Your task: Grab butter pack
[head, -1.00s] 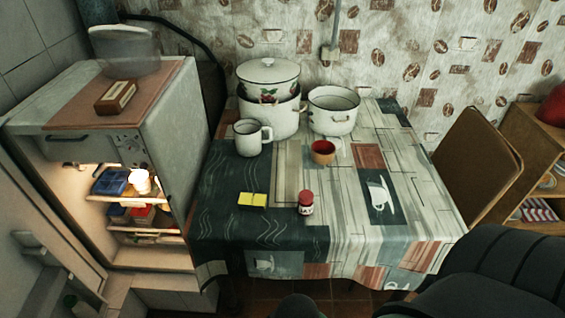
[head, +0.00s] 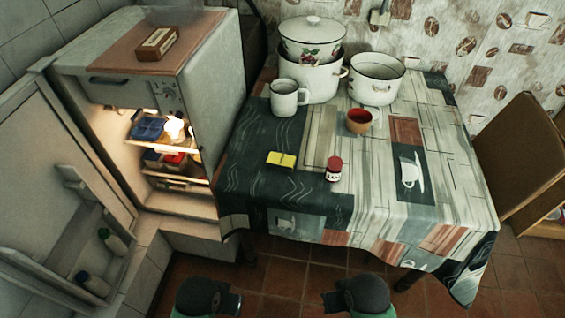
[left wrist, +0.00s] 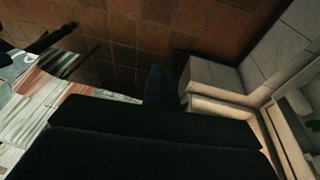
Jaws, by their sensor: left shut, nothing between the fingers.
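A small yellow pack (head: 281,160) lies flat on the patterned tablecloth, left of a red-capped jar (head: 334,168). No label on it can be read, so I cannot tell if it is butter. In the left wrist view my left gripper (left wrist: 155,125) is shut and empty, with floor tiles beyond it. In the head view the dark ends of my left arm (head: 207,296) and right arm (head: 360,294) show at the bottom edge, well apart from the table things. The right jaws cannot be made out.
The open fridge (head: 205,110) holds a blue container (head: 147,129) and other items; a brown box (head: 157,43) lies on top. Its open door (head: 70,160) stands at left. The table's front is clear.

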